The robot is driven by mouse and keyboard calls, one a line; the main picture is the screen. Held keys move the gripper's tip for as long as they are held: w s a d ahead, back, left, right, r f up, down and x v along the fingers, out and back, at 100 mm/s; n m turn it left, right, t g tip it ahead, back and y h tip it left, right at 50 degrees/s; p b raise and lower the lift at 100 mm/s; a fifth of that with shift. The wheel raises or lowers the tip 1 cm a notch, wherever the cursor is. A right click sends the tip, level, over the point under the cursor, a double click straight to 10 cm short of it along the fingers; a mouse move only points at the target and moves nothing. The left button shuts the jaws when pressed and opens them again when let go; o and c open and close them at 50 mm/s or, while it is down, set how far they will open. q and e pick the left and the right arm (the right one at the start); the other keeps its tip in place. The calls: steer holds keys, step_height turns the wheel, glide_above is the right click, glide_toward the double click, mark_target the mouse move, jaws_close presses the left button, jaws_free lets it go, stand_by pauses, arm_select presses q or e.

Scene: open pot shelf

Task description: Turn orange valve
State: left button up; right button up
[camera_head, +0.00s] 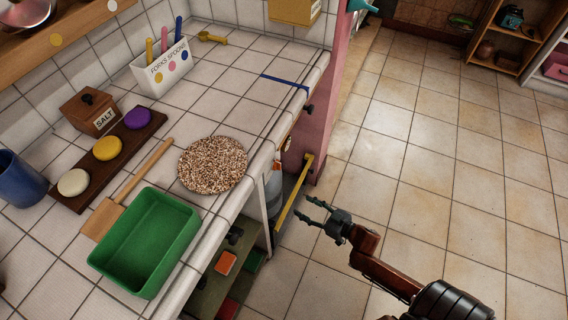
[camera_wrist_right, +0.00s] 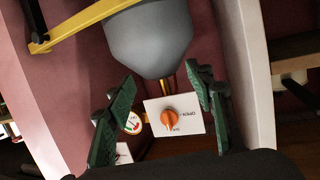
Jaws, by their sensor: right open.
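The orange valve (camera_wrist_right: 170,117) is a small round knob on a white plate (camera_wrist_right: 188,108) with printed labels, under a grey rounded tank (camera_wrist_right: 150,40) in the right wrist view. My right gripper (camera_wrist_right: 160,88) is open, its green fingers on either side of the plate in that view, with nothing between them. I cannot tell how far the fingers are from the knob. In the head view my right gripper (camera_head: 316,210) is beside the open cabinet under the counter, over the floor. The valve is hidden in the head view. My left gripper is not in view.
A yellow bar (camera_head: 293,193) stands out at the cabinet opening, close to my right gripper. A round gauge (camera_wrist_right: 132,124) sits left of the valve. The tiled counter (camera_head: 235,85) holds a green tub (camera_head: 145,240) and a speckled round mat (camera_head: 212,164). The floor at right is clear.

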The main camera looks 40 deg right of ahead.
mark_target(277, 165)
steer(key=w+d+r+n+t+y, duration=0.1)
steer(key=w+d+r+n+y, duration=0.1)
steer(key=w+r, duration=0.3)
steer(key=w+d+r+n+t+y, duration=0.1)
steer(key=w+d+r+y, duration=0.15)
steer(key=r, duration=0.45)
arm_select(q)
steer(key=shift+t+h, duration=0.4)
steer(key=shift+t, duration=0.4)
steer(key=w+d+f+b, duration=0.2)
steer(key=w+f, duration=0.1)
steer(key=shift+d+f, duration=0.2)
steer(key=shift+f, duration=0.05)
arm_select(e)
steer(key=x, duration=0.8)
steer(key=shift+a+r, duration=0.2)
steer(key=shift+a, duration=0.25)
steer(key=shift+c, duration=0.7)
steer(key=c, duration=1)
